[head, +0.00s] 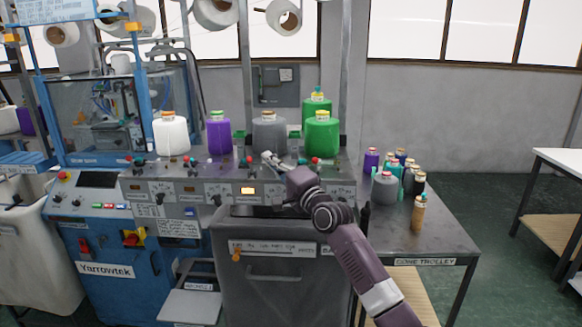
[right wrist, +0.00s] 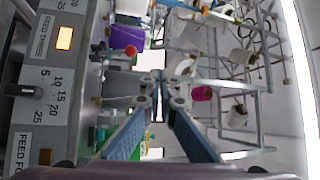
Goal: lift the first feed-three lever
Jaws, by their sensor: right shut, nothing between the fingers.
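The feed-three section of the machine panel (head: 248,190) has a lit yellow lamp, which also shows beside the FEED THREE label in the right wrist view (right wrist: 64,38). A small red-knobbed lever (head: 244,162) stands on the ledge above it; a red knob shows in the right wrist view (right wrist: 130,51). I cannot tell whether it is up or down. My right gripper (head: 268,157) is just right of this lever, above the ledge. Its blue-padded fingers (right wrist: 160,82) converge, shut and empty, apart from the red knob in the picture. My left gripper is not in view.
White (head: 171,134), purple (head: 219,135), grey (head: 269,132) and green (head: 322,136) yarn containers stand behind the ledge, close to my gripper. The cone trolley (head: 438,250) at right carries several small bottles. A grey bin (head: 275,272) stands below the panel.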

